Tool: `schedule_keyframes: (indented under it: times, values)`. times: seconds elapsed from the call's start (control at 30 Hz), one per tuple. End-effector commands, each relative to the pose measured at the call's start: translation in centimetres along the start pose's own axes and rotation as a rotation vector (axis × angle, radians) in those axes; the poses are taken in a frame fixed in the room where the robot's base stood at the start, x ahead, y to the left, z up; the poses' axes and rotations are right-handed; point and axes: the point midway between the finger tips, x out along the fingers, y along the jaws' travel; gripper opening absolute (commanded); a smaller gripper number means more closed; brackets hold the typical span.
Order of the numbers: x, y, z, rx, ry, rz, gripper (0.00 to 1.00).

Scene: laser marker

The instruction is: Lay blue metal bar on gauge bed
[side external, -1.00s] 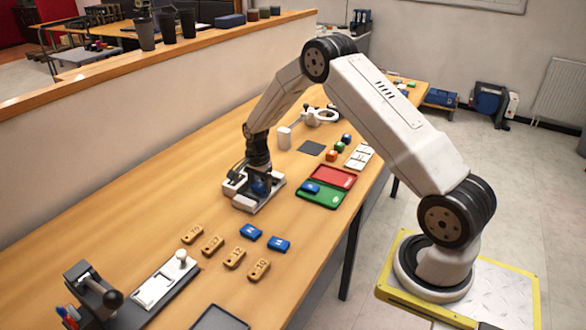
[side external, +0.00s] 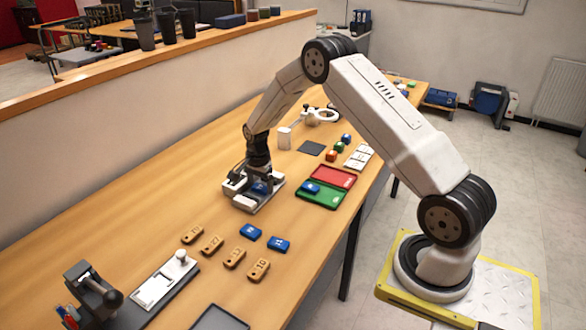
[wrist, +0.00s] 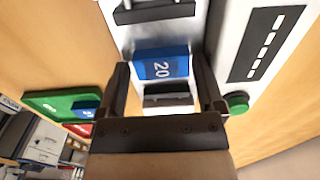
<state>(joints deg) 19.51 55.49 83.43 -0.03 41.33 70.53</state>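A blue bar (wrist: 160,66) marked 20 lies on the pale bed (wrist: 126,42) of a gauge-like device with a black display panel (wrist: 268,42) and a green button (wrist: 236,101). The bar also shows in the side view (side external: 261,188), partly hidden by my gripper (side external: 254,178). In the wrist view my gripper (wrist: 160,72) has one finger on each side of the bar, with narrow gaps showing. It looks open and the bar looks let go. A dark block (wrist: 168,98) shows between the fingers, nearer my gripper than the bar.
A green tray (side external: 322,201) holding a blue bar (side external: 310,188) and a red tray (side external: 338,174) stand to the right. Two blue bars (side external: 279,243) and several tan numbered tags (side external: 235,257) lie in front. A clamp-like device (side external: 92,292) stands at the lower left.

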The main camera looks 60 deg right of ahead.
Motion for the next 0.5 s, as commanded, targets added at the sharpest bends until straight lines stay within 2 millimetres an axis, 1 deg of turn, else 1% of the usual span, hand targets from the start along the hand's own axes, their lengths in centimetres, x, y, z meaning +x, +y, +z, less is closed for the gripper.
schedule_keyframes:
  times: [0.17, 0.27, 0.37, 0.5]
  values:
    - [-0.4, -0.3, 0.0, 0.000, 0.002, -0.009, 1.00]
    - [-1.0, -0.4, 0.0, 0.000, 0.003, -0.012, 1.00]
    - [-1.9, -0.4, 0.0, 0.000, 0.003, -0.012, 1.00]
    - [-3.7, -0.4, -0.1, 0.000, 0.004, -0.013, 1.00]
